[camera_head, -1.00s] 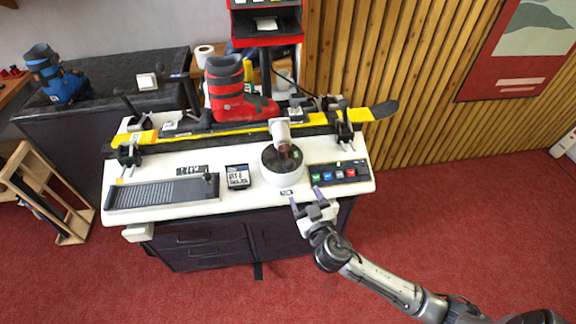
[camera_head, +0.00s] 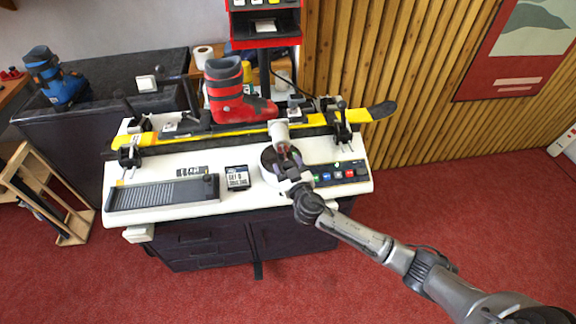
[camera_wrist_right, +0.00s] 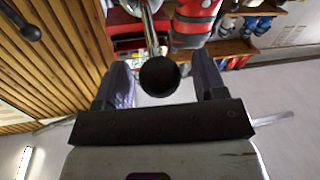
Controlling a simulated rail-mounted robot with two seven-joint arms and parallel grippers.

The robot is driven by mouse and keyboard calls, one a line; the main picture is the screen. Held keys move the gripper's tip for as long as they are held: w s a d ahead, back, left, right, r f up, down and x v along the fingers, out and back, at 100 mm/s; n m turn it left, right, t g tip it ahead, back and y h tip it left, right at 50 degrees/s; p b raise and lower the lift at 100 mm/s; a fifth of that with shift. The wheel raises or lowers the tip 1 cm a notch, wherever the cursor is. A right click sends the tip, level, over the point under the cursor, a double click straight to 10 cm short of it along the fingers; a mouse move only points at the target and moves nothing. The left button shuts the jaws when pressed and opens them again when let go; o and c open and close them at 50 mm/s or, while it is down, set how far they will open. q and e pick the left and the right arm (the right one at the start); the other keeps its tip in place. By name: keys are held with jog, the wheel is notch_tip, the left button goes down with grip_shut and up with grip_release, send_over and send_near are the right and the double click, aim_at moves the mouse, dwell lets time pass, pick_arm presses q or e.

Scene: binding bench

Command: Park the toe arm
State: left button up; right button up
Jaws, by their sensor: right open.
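The grey, cylinder-like toe arm (camera_head: 279,131) stands above a round white base (camera_head: 268,172) on the front of the bench, near the ski. My right gripper (camera_head: 289,158) is at the near side of this arm and partly hides the base. In the right wrist view, a dark round knob (camera_wrist_right: 159,76) on a shiny rod lies between the two purple-grey fingers of the right gripper (camera_wrist_right: 162,82). The fingers are open, with a gap on each side of the knob. My left gripper is not in view.
A yellow ski (camera_head: 240,130) bearing a red boot (camera_head: 226,92) lies across the white bench (camera_head: 215,205). A small display (camera_head: 237,178), a ribbed grey tray (camera_head: 163,194) and a button panel (camera_head: 342,174) are along its front. Red carpet (camera_head: 440,220) is clear to the right.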

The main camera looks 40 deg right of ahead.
jog(key=shift+c, duration=0.4)
grip_shut()
dwell(0.4)
